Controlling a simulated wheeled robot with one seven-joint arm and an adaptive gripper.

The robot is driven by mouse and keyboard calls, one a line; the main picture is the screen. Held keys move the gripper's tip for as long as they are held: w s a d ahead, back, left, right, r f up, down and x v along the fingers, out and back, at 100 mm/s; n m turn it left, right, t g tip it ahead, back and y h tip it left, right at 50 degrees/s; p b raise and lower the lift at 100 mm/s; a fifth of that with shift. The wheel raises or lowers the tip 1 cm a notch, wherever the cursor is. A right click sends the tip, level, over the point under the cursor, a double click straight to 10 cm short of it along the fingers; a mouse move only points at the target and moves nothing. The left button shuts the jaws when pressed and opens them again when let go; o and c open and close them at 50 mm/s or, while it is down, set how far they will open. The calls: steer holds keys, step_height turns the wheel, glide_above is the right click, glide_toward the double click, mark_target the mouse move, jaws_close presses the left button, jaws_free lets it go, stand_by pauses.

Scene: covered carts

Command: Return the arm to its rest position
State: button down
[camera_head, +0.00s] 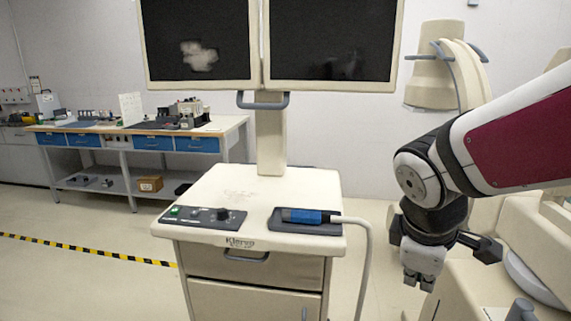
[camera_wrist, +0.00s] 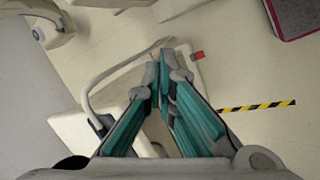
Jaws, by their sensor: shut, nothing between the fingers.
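My gripper (camera_head: 428,283) hangs at the end of my arm on the right side of the head view, pointing down. It is to the right of the cart (camera_head: 250,263) and apart from it. In the wrist view my gripper (camera_wrist: 165,62) has its teal-padded fingers drawn together at the tips, with nothing between them. My arm reaches in from the right edge of the head view, with a dark red panel on its link.
The cart carries two dark monitors (camera_head: 333,40), a control panel (camera_head: 205,215) and a blue-black handheld device (camera_head: 305,216) with a pale cable (camera_head: 366,262). Beige equipment (camera_head: 545,225) stands close at right. A workbench (camera_head: 135,130) stands back left. Striped floor tape (camera_head: 85,249) crosses open floor.

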steer(key=s+a+r+m+y+p, duration=0.1)
steer(key=s+r+m, duration=0.2)
steer(key=s+m, duration=0.2)
steer(key=s+a+r+m+y+p, duration=0.1)
steer(key=s+r+m+y, duration=0.1)
steer(key=s+m, duration=0.4)
steer(key=s+r, duration=0.1)
steer(key=s, duration=0.3)
steer(key=shift+s+a+t, duration=0.15)
steer(key=shift+s+t, duration=0.15)
steer(key=shift+s, duration=0.1)
